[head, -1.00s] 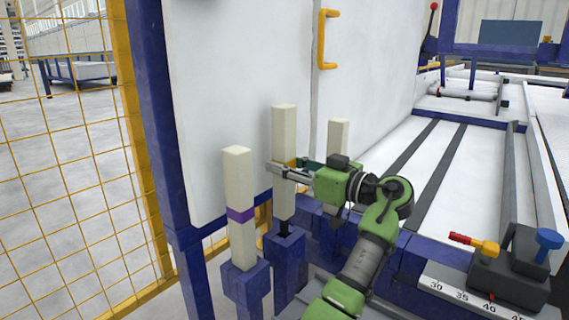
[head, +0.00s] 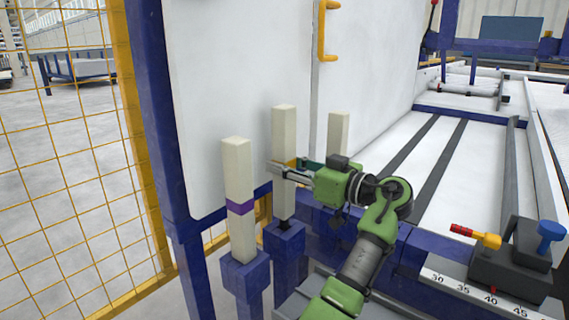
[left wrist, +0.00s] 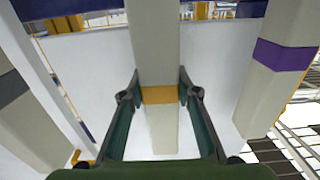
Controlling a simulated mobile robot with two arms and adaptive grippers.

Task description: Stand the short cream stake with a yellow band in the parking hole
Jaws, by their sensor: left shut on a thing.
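The cream stake with a yellow band (head: 284,135) stands upright at the middle of three stakes. My left gripper (head: 281,168) is shut on it near mid-height, by the band. Its lower end is just above a blue socket (head: 285,240), with a short dark part showing between; I cannot tell how far that part enters the hole. In the left wrist view the stake (left wrist: 155,45) and its yellow band (left wrist: 159,95) run between the fingers. My right gripper is out of view.
A cream stake with a purple band (head: 238,175) stands in the blue socket (head: 246,272) at left. Another cream stake (head: 339,130) is behind my gripper at right. A white panel (head: 220,80) rises behind. A yellow mesh fence (head: 65,170) is at left.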

